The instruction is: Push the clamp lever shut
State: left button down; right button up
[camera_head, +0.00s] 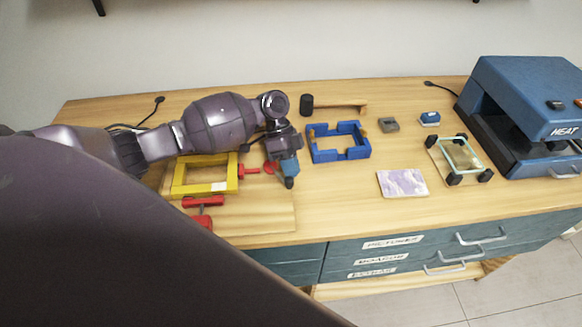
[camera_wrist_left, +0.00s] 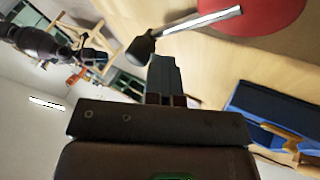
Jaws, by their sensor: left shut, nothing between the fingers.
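A yellow square frame (camera_head: 205,175) lies on a wooden board (camera_head: 255,215) on the bench, partly behind my left arm. A red clamp part (camera_head: 248,171) sticks out at its right side, and another red clamp (camera_head: 203,202) sits at its front. A round red part (camera_wrist_left: 262,12) fills the top of the left wrist view. Near it is a pale metal lever (camera_wrist_left: 205,18) with a black knob (camera_wrist_left: 141,47). My left gripper (camera_head: 289,182) is shut and empty, pointing down right of the yellow frame. Its fingertips (camera_wrist_left: 162,62) appear close beside the knob; I cannot tell whether they touch.
A blue frame (camera_head: 340,155) lies just right of my left gripper, with a black-headed mallet (camera_head: 307,104) behind it. A marbled tile (camera_head: 402,183), a glass-topped stand (camera_head: 462,155) and a blue heat press (camera_head: 525,95) are farther right. The bench front right of the board is clear.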

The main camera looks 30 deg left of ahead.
pick_arm(q)
jog(key=v, duration=1)
jog(key=shift+a+r+b, duration=0.2)
jog(key=shift+r+b, duration=0.05)
jog(key=shift+b, duration=0.15)
pick_arm(e)
jog(key=shift+d+f, duration=0.1)
jog(key=shift+f, duration=0.3)
pick_arm(q)
jog(key=shift+w, duration=0.1)
pick_arm(e)
jog(key=shift+w, duration=0.1)
